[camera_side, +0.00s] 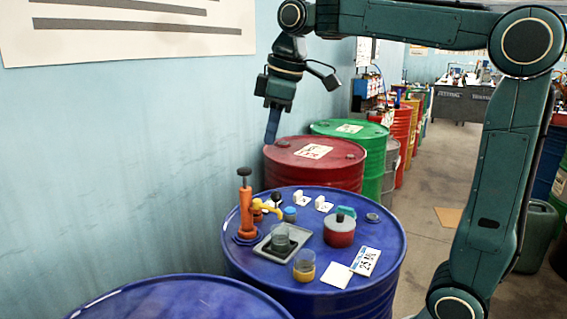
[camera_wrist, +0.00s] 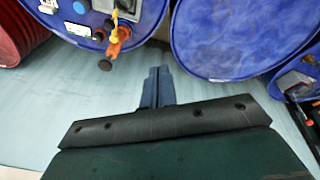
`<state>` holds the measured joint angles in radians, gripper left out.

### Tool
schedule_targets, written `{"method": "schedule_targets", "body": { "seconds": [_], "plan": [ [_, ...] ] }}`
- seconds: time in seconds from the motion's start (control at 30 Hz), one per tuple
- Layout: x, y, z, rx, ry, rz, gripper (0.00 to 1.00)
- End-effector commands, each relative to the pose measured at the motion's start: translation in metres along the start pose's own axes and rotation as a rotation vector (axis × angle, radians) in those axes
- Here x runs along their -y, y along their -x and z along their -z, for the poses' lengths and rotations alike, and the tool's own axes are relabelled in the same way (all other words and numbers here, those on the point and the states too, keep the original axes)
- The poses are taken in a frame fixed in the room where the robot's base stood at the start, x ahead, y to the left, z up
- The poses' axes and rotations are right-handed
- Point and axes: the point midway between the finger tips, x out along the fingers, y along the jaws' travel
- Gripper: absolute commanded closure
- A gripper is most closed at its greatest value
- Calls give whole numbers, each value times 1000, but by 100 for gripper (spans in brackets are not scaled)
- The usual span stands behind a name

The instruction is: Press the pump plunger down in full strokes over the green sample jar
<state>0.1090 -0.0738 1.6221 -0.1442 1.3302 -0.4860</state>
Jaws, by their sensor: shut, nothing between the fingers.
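The blue drum (camera_side: 320,285) also carries a jar with amber contents (camera_side: 304,266), a red can (camera_side: 339,231), a white label card (camera_side: 366,261) and small caps. A red drum (camera_side: 320,170) stands behind. The pale blue wall (camera_side: 120,160) is close on the left.

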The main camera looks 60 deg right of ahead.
Motion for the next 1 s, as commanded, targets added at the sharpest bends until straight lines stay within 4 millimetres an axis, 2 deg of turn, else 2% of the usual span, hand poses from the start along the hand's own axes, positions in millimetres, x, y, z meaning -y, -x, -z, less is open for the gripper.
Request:
{"method": "schedule_targets", "body": {
  "seconds": [0.2, 0.5, 1.0],
  "plan": [
    [-30, -4, 27, 42, 98, 18, 100],
    [-70, -17, 55, 99, 237, 47, 100],
    [-135, -57, 83, 193, 463, 102, 100]
  ]
}}
